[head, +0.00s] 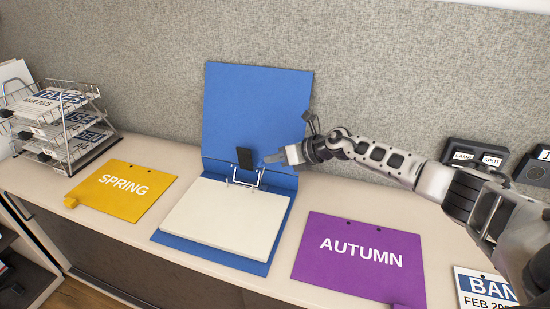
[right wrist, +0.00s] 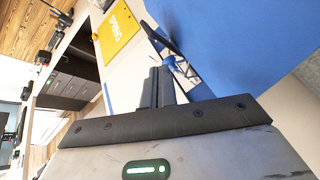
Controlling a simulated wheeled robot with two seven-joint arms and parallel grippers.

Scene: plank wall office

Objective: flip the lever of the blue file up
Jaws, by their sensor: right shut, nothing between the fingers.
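The blue file (head: 258,105) lies open on the counter, its cover leaning on the grey partition and white paper (head: 225,218) in its lower half. Its black lever (head: 245,158) stands up from the metal ring mechanism (head: 243,178). The lever also shows in the right wrist view (right wrist: 163,38), beyond my fingertips. My right gripper (head: 268,159) is shut and empty, just right of the lever at about its height in the picture. I cannot tell whether a fingertip touches the lever. In the right wrist view the two fingers (right wrist: 160,76) lie together. My left gripper is not in view.
A yellow SPRING folder (head: 122,190) lies to the left and a purple AUTUMN folder (head: 360,258) to the right. A wire tray rack (head: 62,125) stands at the far left. Dark labelled boxes (head: 474,155) stand at the right, behind my right arm.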

